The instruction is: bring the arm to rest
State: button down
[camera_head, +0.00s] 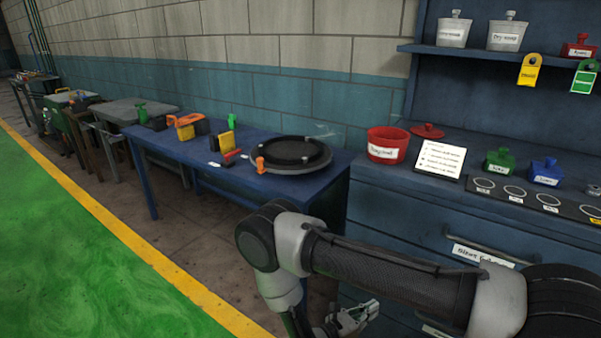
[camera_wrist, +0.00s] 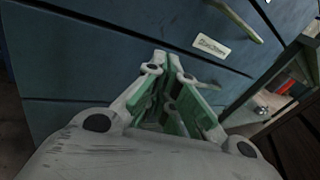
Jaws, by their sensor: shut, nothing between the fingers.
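My arm reaches in from the right side of the head view and bends down at its elbow in front of the blue drawer cabinet (camera_head: 385,212). My gripper (camera_head: 372,306) hangs low at the bottom of the head view, in front of the cabinet's lower part. In the wrist view my gripper (camera_wrist: 167,57) has its fingers close together at the tips, shut and empty. It points toward the drawer fronts (camera_wrist: 110,60). I cannot tell the exact gap between the fingertips and the drawers.
A blue table (camera_head: 185,153) with a round black drum (camera_head: 293,152) stands left of the cabinet. A red pot (camera_head: 388,145), green and blue containers and a white card (camera_head: 440,160) stand on the cabinet top. Green floor (camera_head: 60,255) at the left is clear.

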jog(key=s+d+r+m+g+y, duration=0.2)
jog(key=r+m+g+y, duration=0.3)
jog(key=r, duration=0.6)
jog(key=s+d+r+m+g+y, duration=0.15)
jog(key=r+m+g, duration=0.25)
jog(key=r+m, duration=0.45)
jog(key=s+d+r+m+g+y, duration=0.2)
jog(key=s+r+m+g, duration=0.15)
jog(key=r, duration=0.85)
jog(key=s+d+r+m+t+y, duration=0.2)
jog(key=s+d+r+m, duration=0.1)
jog(key=r, duration=0.3)
jog(key=s+d+r+m+t+y, duration=0.2)
jog(key=d+r+m+t, duration=0.1)
jog(key=r, duration=0.4)
jog(key=s+d+r+m+t+y, duration=0.2)
jog(key=s+d+r+m+t, duration=0.1)
jog(key=r, duration=0.4)
jog(key=shift+s+d, duration=0.35)
jog(key=shift+d, duration=0.05)
jog(key=shift+y, duration=0.25)
